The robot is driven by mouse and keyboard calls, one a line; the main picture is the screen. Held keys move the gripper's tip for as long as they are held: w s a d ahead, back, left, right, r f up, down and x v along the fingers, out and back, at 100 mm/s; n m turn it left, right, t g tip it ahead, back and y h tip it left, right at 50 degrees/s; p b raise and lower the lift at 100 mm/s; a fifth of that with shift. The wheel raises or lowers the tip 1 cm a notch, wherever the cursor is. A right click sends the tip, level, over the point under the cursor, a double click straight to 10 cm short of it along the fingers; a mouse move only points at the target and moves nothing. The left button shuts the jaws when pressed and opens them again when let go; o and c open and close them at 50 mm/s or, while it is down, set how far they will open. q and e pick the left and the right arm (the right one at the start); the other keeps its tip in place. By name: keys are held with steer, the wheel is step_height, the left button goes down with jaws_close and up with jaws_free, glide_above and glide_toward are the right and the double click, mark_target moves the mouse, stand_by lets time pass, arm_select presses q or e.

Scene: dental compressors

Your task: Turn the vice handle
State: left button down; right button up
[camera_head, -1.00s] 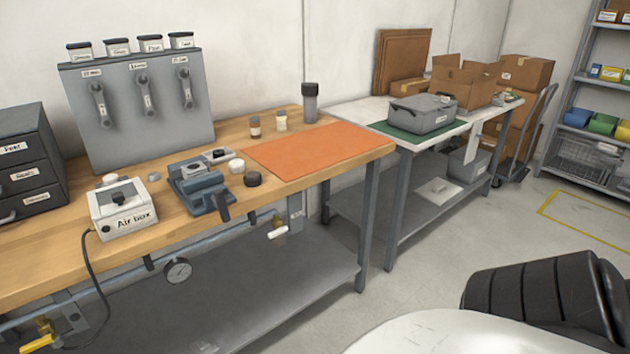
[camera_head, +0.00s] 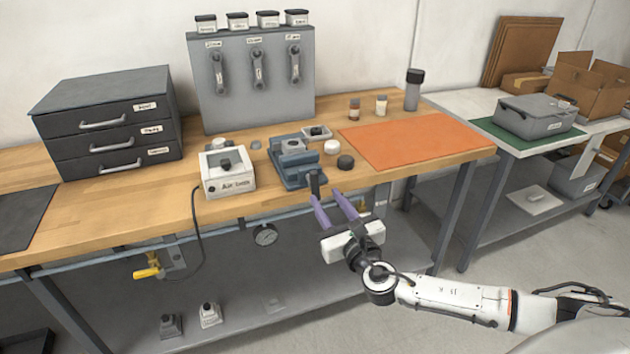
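The blue-grey vice (camera_head: 291,172) sits at the front edge of the wooden bench, with a small grey part at its jaws. Its dark handle (camera_head: 315,183) hangs at the vice's front right, by the bench edge. My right gripper (camera_head: 325,196) has two purple fingers spread apart with nothing seen between them. It is just in front of the bench edge, its left fingertip close to the handle's lower end in the picture. I cannot tell whether they touch. My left gripper is not in view.
The Air box (camera_head: 227,175) stands left of the vice, its cable hanging over the edge. A black round cap (camera_head: 345,162) and a white one (camera_head: 332,147) stand just right of the vice. An orange mat (camera_head: 415,140) lies bare farther right. A dark drawer cabinet (camera_head: 108,125) stands left.

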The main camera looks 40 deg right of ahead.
mark_target(316, 185)
steer(key=x, duration=0.8)
steer(key=shift+w+f, duration=0.1)
steer(key=shift+w, duration=0.15)
jaws_close()
